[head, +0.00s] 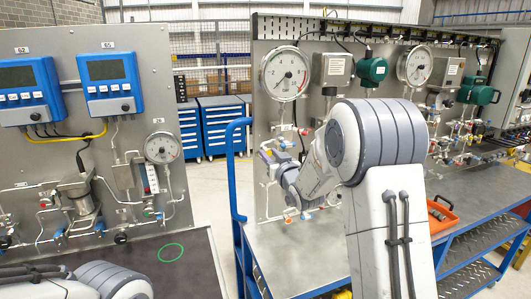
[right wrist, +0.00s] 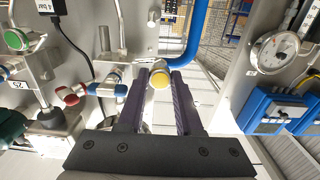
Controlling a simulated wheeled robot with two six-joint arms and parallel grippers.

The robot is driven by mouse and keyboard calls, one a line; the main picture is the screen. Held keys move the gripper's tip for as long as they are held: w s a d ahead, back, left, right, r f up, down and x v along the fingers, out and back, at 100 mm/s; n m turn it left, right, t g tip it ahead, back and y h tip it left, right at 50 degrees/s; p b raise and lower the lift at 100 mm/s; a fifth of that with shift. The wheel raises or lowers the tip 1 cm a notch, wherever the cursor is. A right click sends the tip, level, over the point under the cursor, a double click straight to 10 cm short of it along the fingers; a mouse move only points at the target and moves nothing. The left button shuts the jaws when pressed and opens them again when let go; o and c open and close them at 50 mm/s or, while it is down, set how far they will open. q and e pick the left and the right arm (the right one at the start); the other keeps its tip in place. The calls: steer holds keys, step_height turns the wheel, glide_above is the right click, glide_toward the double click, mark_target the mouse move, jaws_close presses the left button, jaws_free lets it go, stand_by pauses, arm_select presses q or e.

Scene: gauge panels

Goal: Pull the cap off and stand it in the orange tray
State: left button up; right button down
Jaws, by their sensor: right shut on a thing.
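My right gripper (right wrist: 159,88) has purple fingers, which are shut on a small round cap (right wrist: 159,78) with a yellow face. In the head view the right gripper (head: 266,156) is at the lower left of the right panel, largely behind its own arm. The cap cannot be made out there, and whether it is still on a fitting is unclear. The orange tray (head: 453,222) lies on the bench to the right of my right arm, with something dark inside. Part of my left arm shows at the bottom left; its gripper is out of view.
The right panel (head: 259,90) carries gauges, valves and pipes close around my right gripper. A blue rail (head: 233,160) stands at its left edge. The bench top (head: 300,262) in front is clear. A green ring (head: 170,252) marks the dark left table.

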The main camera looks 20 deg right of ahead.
mark_target(269, 153)
steer(key=shift+s+b, duration=0.85)
steer(key=shift+s, duration=1.15)
